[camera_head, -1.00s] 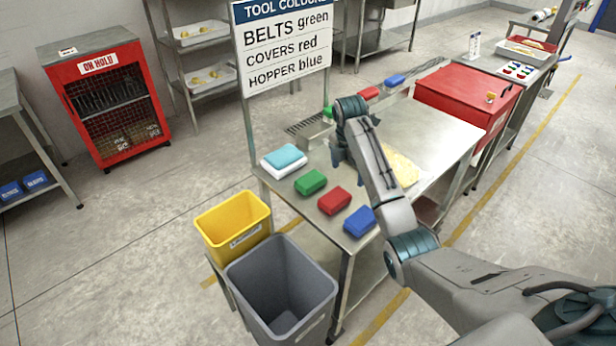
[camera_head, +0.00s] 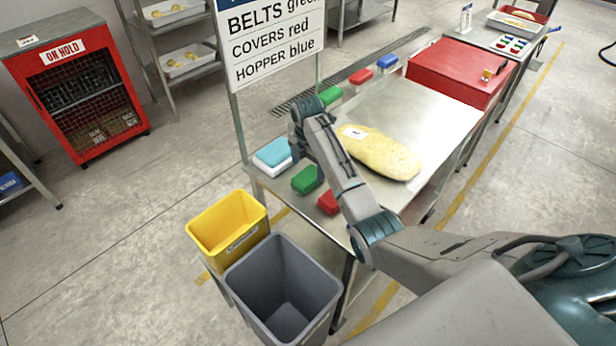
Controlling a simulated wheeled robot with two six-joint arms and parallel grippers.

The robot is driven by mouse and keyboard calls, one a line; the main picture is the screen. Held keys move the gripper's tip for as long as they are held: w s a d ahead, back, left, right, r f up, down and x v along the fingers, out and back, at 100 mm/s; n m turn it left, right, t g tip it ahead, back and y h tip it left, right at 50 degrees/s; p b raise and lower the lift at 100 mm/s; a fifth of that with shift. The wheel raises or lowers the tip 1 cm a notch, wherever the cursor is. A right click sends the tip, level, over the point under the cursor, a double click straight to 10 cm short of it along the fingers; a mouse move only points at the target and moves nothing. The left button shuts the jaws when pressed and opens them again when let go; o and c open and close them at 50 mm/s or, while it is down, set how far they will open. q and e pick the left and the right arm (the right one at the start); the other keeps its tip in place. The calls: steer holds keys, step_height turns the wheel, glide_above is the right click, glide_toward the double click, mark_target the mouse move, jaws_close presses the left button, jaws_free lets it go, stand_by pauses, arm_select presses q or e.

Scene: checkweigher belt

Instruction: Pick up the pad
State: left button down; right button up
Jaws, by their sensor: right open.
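Near the table's front left edge lie a green pad (camera_head: 304,180) and a red pad (camera_head: 328,203). The red pad is partly covered by my right arm. The front blue pad is not visible behind the arm. A teal cloth on a white stack (camera_head: 273,157) lies at the left corner. My right gripper (camera_head: 300,154) points down close to the green pad and the cloth stack. It is open, its fingertips are hard to make out, and no held object shows. I cannot tell whether it touches anything. My left gripper is out of view.
A long yellow labelled item (camera_head: 382,155) lies on the steel table (camera_head: 408,102). More green, red (camera_head: 361,77) and blue blocks line the back edge. Yellow (camera_head: 228,222) and grey (camera_head: 283,290) bins stand in front. A sign (camera_head: 270,45) rises at left; a red box (camera_head: 458,72) is beyond.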

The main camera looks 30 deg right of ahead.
mark_target(306, 177)
steer(key=f, duration=0.1)
steer(key=f+p, duration=0.1)
steer(key=f, duration=0.1)
steer(key=shift+w+a+f, duration=0.15)
steer(key=shift+a+f, duration=0.15)
steer(key=shift+f, duration=0.1)
steer(key=shift+f+p, duration=0.3)
steer(key=shift+f, duration=0.25)
steer(key=shift+c, duration=1.1)
steer(key=c, duration=0.9)
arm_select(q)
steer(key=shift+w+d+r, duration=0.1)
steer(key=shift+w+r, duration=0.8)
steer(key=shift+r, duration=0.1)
arm_select(e)
steer(key=shift+o, duration=0.2)
